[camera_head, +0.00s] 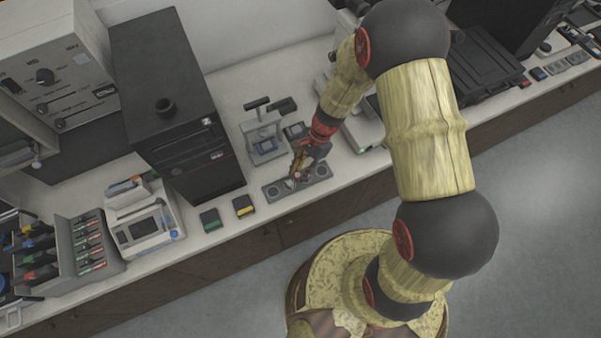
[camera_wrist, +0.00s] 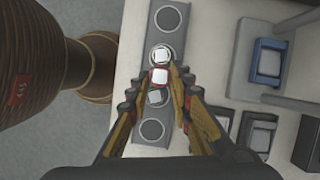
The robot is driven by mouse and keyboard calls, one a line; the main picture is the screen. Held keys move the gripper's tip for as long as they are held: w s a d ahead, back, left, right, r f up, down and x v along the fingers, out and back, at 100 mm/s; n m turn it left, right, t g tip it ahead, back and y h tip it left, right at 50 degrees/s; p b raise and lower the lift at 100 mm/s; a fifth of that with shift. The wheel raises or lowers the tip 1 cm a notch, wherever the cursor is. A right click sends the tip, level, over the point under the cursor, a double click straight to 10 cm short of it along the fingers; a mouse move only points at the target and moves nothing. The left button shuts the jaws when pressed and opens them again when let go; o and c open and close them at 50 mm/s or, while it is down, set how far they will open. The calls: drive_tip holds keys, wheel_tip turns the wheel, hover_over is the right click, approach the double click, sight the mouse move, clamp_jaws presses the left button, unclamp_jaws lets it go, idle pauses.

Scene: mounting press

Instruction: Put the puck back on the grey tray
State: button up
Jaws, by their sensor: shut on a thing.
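The grey tray (camera_wrist: 165,37) is a long strip with a row of round recesses, running up the middle of the wrist view. It also shows on the counter in the head view (camera_head: 284,189). My gripper (camera_wrist: 158,78) is shut on a small puck (camera_wrist: 159,76) with a white top and a red edge. The puck is over the tray's middle, beside a recess that holds another white-topped piece (camera_wrist: 161,54). I cannot tell whether the held puck touches the tray. My gripper shows above the tray in the head view (camera_head: 298,170).
A small press (camera_head: 263,135) with a handle stands behind the tray. A tall black cabinet (camera_head: 170,100) stands to the left. Green and yellow-marked blocks (camera_head: 211,219) lie left of the tray. The counter's front edge is close to the tray.

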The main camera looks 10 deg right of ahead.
drive_tip(key=shift+f, duration=0.9)
drive_tip(key=shift+f+b, duration=0.4)
drive_tip(key=shift+f, duration=0.25)
drive_tip(key=o, duration=0.9)
drive_tip(key=shift+o, duration=0.7)
drive_tip(key=shift+r, duration=0.2)
